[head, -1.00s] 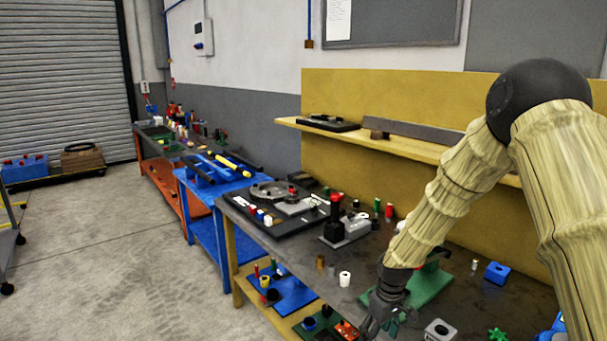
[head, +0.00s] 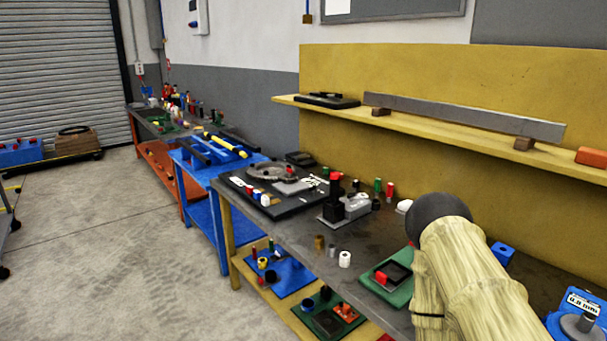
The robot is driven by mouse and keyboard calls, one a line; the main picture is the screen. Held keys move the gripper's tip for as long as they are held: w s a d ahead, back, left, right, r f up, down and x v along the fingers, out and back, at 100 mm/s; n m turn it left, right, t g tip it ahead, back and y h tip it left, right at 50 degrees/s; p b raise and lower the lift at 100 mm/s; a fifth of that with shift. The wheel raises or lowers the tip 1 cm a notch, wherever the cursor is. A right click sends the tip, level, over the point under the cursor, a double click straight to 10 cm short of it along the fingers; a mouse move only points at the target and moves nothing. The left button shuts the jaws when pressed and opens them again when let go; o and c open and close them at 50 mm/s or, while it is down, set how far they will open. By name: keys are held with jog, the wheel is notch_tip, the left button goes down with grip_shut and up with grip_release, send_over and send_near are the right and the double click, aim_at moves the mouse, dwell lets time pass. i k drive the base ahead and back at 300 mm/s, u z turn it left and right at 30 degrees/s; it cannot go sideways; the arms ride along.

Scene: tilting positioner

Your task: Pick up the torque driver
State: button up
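I cannot make out a torque driver with certainty. A blue device with a small label that seems to read 0.8 Nm (head: 580,300) and a grey knob stands at the right edge of the head view, partly cut off by the frame. My pale-sleeved arm covers the front right part of the grey bench (head: 300,235). My gripper is out of the picture, so its state does not show.
A green fixture (head: 399,295) with a dark frame sits left of my arm. A white cylinder (head: 345,259), a black upright on a grey base (head: 334,205) and a black plate with a round part (head: 238,190) stand farther back. A shelf (head: 430,117) runs behind.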

aim_at(335, 177)
jog(key=z, duration=0.05)
jog(key=k, duration=0.65)
jog(key=u, duration=0.75)
jog(key=i, duration=0.9)
jog(key=u, duration=0.5)
jog(key=i, duration=1.15)
jog(key=z, duration=0.5)
